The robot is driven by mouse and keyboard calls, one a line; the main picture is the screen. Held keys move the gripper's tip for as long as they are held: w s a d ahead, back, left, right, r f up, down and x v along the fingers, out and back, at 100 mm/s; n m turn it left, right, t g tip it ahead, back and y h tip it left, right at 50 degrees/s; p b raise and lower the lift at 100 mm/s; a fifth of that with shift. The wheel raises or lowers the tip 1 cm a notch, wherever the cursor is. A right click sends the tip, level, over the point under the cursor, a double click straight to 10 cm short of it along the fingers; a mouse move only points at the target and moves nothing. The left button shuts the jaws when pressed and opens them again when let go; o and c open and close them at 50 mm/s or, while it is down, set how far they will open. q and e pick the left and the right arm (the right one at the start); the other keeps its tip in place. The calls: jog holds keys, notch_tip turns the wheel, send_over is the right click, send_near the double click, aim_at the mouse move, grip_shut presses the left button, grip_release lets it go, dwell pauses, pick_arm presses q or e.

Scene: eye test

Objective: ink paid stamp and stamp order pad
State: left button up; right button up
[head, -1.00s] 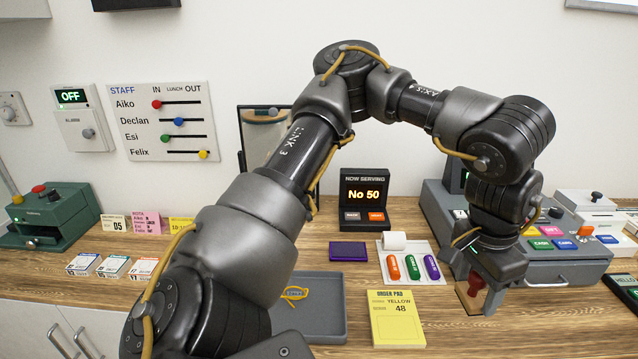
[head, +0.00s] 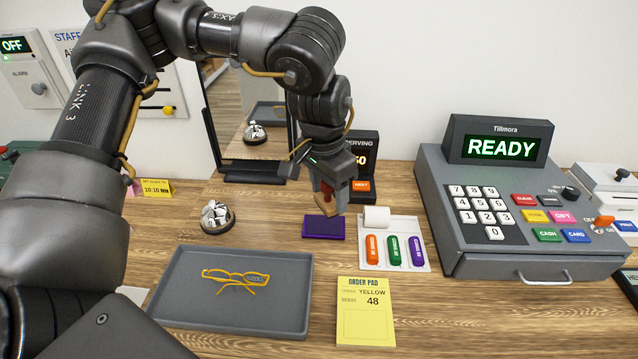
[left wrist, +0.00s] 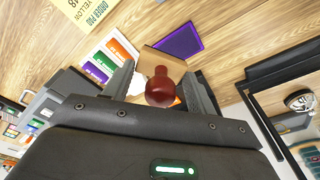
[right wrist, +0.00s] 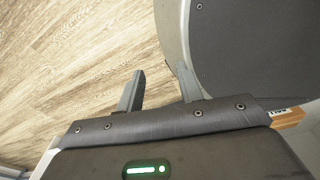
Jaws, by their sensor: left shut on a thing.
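My left gripper (head: 333,190) is shut on the stamp, which has a dark red knob handle (left wrist: 162,88) and a wooden base (head: 325,208). It holds the stamp just above or at the purple ink pad (head: 323,228); I cannot tell whether they touch. The ink pad also shows in the left wrist view (left wrist: 180,42), beyond the stamp. The yellow order pad (head: 365,312), reading YELLOW 48, lies flat on the counter in front of the ink pad. My right gripper (right wrist: 160,85) is open and empty above the floor, away from the counter top.
A grey tray (head: 170,300) with yellow glasses lies left of the order pad. A holder with coloured capsules (head: 420,267) is right of the ink pad. A bell (head: 216,217), a mirror, a NOW SERVING display and a cash register (head: 520,255) stand around. Bare wood shows by the order pad.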

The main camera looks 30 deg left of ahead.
pick_arm(q)
jog(key=w+m+p, duration=0.1)
jog(key=m, duration=0.2)
jog(key=a+f+m+p, duration=0.1)
jog(key=m+p, duration=0.1)
jog(key=m, duration=0.1)
jog(key=w+m+g+p, duration=0.1)
jog(key=m+p, duration=0.1)
jog(key=m, duration=0.1)
jog(key=shift+w+a+f+m+h, duration=0.3)
jog(key=shift+w+f+m, duration=0.05)
jog(key=shift+m, duration=0.05)
jog(key=m, duration=0.1)
jog(key=f+m+p, duration=0.1)
jog(key=m, duration=0.1)
jog(key=w+a+m, duration=0.1)
jog(key=m, duration=0.1)
jog(key=shift+f+p, duration=0.4)
pick_arm(e)
notch_tip(320, 180, up, 7)
jog(key=shift+w+d+r, duration=0.15)
jog(key=shift+w, duration=0.3)
pick_arm(q)
notch_tip(320, 180, down, 6)
jog(key=b, duration=0.5)
pick_arm(e)
jog(key=f, duration=0.5)
jog(key=shift+d, duration=0.2)
